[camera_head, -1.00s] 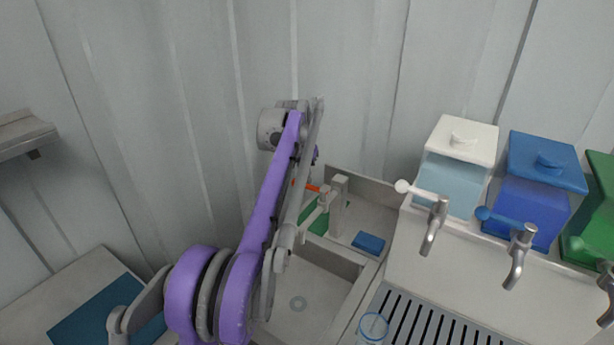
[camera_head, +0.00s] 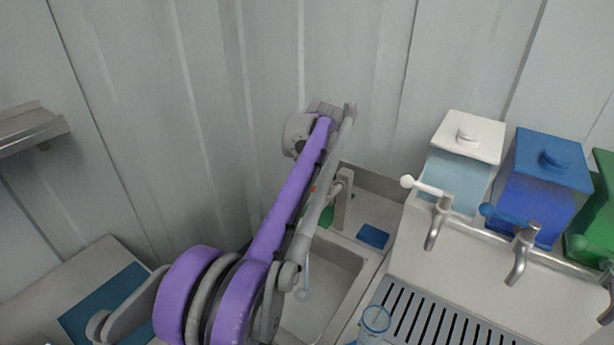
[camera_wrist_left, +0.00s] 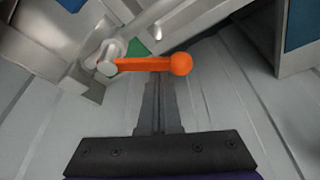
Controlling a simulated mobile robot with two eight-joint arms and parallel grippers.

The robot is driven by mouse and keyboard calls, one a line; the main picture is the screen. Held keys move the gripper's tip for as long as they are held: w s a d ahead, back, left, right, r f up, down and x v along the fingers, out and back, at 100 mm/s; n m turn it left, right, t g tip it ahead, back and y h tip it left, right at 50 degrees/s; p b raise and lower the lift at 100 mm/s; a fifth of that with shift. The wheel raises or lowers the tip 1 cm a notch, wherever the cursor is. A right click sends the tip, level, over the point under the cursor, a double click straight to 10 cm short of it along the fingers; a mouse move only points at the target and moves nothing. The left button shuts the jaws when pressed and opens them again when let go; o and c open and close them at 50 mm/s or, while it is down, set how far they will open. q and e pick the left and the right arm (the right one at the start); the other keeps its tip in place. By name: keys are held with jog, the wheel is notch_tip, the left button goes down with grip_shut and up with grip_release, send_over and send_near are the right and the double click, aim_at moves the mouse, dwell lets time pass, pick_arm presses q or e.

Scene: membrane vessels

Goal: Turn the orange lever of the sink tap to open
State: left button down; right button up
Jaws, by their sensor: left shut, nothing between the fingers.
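The sink tap (camera_head: 344,200) stands at the back of the sink in the head view, partly behind my left arm. Only a sliver of its orange lever (camera_head: 313,188) shows there. In the left wrist view the orange lever (camera_wrist_left: 145,65) lies across the picture, with a round ball end at the right and its grey pivot at the left. My left gripper (camera_wrist_left: 159,78) is shut and empty. Its fingertips overlap the middle of the lever in that view; I cannot tell whether they touch. My arm hides this gripper in the head view. My right gripper is not in view.
The sink basin (camera_head: 333,274) lies below the tap, with a blue block (camera_head: 372,236) on its ledge. White (camera_head: 463,160) and blue (camera_head: 540,190) vessels with taps stand at the right. A clear glass (camera_head: 376,319) stands by the slotted drain (camera_head: 440,320). A corrugated wall closes the back.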

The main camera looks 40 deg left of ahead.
aim_at(314, 188)
pick_arm(q)
jog(key=shift+s+d, duration=0.3)
jog(key=shift+d, duration=0.45)
jog(key=shift+s+d, duration=0.3)
jog(key=shift+d, duration=0.45)
jog(key=shift+p, duration=0.3)
